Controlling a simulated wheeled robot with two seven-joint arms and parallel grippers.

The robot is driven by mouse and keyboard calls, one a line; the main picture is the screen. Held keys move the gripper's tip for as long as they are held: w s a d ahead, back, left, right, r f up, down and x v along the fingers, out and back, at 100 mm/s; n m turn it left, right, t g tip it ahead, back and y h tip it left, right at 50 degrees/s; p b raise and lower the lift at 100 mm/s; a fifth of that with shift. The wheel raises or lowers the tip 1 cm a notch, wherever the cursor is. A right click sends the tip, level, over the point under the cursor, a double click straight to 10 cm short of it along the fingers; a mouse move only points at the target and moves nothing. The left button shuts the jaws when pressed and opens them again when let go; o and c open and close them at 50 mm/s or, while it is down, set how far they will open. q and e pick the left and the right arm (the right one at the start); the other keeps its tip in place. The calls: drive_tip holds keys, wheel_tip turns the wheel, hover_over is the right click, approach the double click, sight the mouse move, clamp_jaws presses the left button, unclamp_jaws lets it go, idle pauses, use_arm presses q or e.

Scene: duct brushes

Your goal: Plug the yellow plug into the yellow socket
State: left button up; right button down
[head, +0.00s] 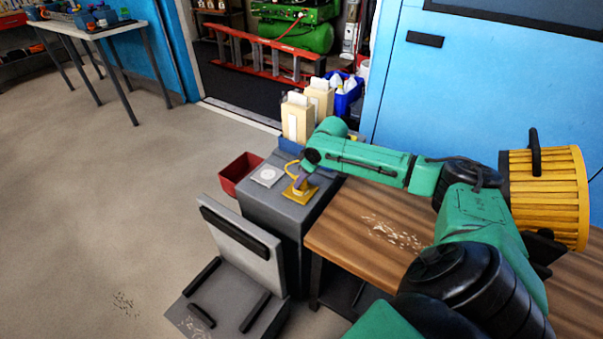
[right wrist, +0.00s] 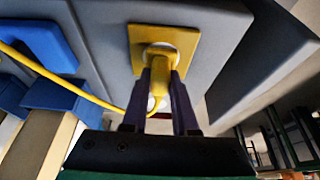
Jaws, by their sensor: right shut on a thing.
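The yellow socket (head: 308,194) is a square yellow plate on top of the grey box (head: 266,207). It also shows in the right wrist view (right wrist: 138,42). My right gripper (head: 299,183) is above the plate, shut on the yellow plug (right wrist: 160,60). In the right wrist view its dark fingers (right wrist: 162,84) grip the plug from both sides. The plug is lined up over the middle of the plate and appears to meet it; how deep it sits is hidden. A yellow cable (right wrist: 62,76) runs off to the left. My left gripper is out of view.
A white socket plate (head: 268,176) lies left of the yellow one. Cream containers (head: 298,120) stand behind. A red bin (head: 238,174) is on the floor at left. A wooden bench (head: 350,215) adjoins the box at right, with a yellow bucket-like thing (head: 545,190) above.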

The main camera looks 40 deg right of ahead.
drive_tip(key=c, duration=0.6)
unclamp_jaws()
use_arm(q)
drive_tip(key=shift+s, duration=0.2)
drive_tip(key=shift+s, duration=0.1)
use_arm(e)
drive_tip(key=shift+r, duration=0.1)
use_arm(q)
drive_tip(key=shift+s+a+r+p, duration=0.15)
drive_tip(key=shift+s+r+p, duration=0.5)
drive_tip(key=shift+p, duration=0.2)
use_arm(e)
drive_tip(key=v, duration=1.4)
drive_tip(key=shift+s, duration=0.2)
drive_tip(key=shift+d, duration=0.1)
